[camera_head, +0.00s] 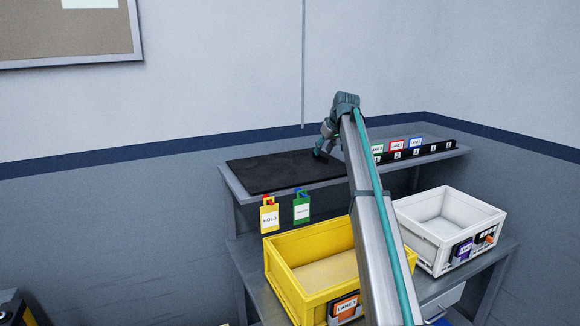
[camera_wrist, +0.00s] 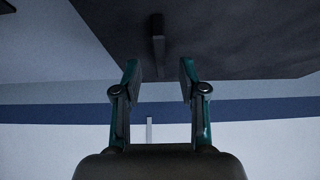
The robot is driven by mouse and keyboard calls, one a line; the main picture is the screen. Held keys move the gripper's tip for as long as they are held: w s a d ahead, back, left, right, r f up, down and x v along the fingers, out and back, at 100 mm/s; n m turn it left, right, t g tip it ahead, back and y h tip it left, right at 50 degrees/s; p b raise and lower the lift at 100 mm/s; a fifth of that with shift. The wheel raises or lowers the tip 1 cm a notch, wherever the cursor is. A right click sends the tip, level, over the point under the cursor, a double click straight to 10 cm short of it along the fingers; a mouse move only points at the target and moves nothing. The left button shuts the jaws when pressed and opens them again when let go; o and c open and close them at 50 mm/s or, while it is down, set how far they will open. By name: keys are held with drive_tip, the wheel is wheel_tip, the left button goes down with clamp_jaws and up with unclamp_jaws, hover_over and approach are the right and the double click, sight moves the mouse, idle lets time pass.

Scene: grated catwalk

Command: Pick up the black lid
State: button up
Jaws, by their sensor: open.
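My gripper (camera_wrist: 159,72) is open, with its two teal-and-black fingers apart and nothing between their tips. In the head view my gripper (camera_head: 319,154) is low over the right part of a black mat (camera_head: 265,173) on the upper shelf. In the wrist view a small, narrow dark piece (camera_wrist: 158,42) stands out against the dark mat surface (camera_wrist: 225,35), just beyond the fingertips and roughly centred between them. It may be the black lid seen edge-on; I cannot tell for sure. No lid can be made out in the head view, where the arm and gripper cover part of the mat.
A black rack with lane cards (camera_head: 397,144) stands right of my arm on the shelf. Below are a yellow bin (camera_head: 287,287) and a white bin (camera_head: 430,236). Yellow (camera_head: 269,217) and green (camera_head: 301,209) tags hang at the shelf's front edge. The mat's left part is clear.

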sight(321, 155)
drive_tip(key=shift+p+x, duration=0.35)
drive_tip(key=shift+x, duration=1.2)
clamp_jaws()
drive_tip(key=shift+r, duration=0.1)
